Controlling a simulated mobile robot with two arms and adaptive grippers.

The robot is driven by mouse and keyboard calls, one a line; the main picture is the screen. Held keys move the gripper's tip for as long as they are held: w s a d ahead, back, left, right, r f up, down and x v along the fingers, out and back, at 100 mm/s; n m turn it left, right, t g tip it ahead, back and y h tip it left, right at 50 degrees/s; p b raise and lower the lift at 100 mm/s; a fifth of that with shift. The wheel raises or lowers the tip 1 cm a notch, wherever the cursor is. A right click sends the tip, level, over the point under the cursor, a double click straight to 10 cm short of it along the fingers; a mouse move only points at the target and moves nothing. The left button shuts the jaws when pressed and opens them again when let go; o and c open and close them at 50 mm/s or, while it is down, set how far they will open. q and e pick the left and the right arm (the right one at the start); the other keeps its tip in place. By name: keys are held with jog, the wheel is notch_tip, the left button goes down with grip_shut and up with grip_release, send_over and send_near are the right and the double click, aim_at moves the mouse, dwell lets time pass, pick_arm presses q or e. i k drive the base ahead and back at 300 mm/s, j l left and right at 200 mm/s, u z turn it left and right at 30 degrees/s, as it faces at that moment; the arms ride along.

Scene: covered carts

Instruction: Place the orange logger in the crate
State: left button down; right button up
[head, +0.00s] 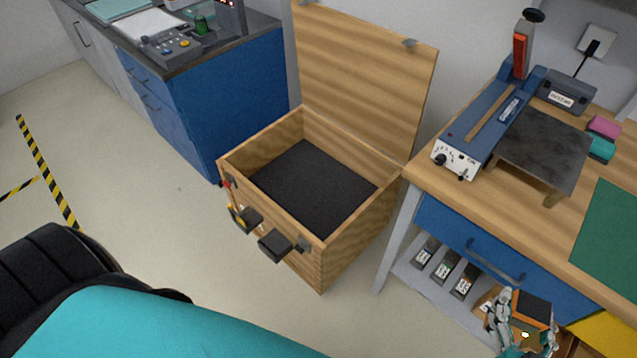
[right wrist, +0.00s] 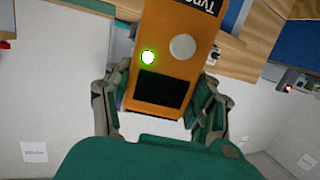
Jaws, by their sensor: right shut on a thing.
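The orange logger (head: 532,309) is at the bottom right of the head view, in front of the workbench. My right gripper (head: 517,325) is shut on it, with fingers on both sides. In the right wrist view the logger (right wrist: 172,58) shows its orange face with a dark screen, a round grey knob and a lit green spot between the fingers. The wooden crate (head: 365,228) stands on the floor mid-view, its lid (head: 365,75) raised open. Its dark-lined floor looks bare. The logger is outside the crate, to its right. My left gripper is not in view.
The workbench (head: 428,180) stands right of the crate, carrying a blue device (head: 490,120) and a dark plate (head: 545,150). A shelf below holds several small boxes. A blue cabinet (head: 230,105) stands behind left. Black latches (head: 275,245) stick out from the crate's front.

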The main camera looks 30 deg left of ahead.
aim_at(297, 181)
jog(key=i+j, duration=0.15)
jog(key=j, duration=0.25)
jog(key=i+j+u, duration=0.1)
jog(key=j, duration=0.35)
jog(key=i+j+u, duration=0.1)
jog(key=j, duration=0.3)
jog(key=i+j, duration=0.25)
jog(key=j, duration=0.15)
jog(key=i+j+u, duration=0.1)
jog(key=j, duration=0.3)
jog(key=i+j, duration=0.25)
jog(key=j+u, duration=0.05)
jog(key=j, duration=0.1)
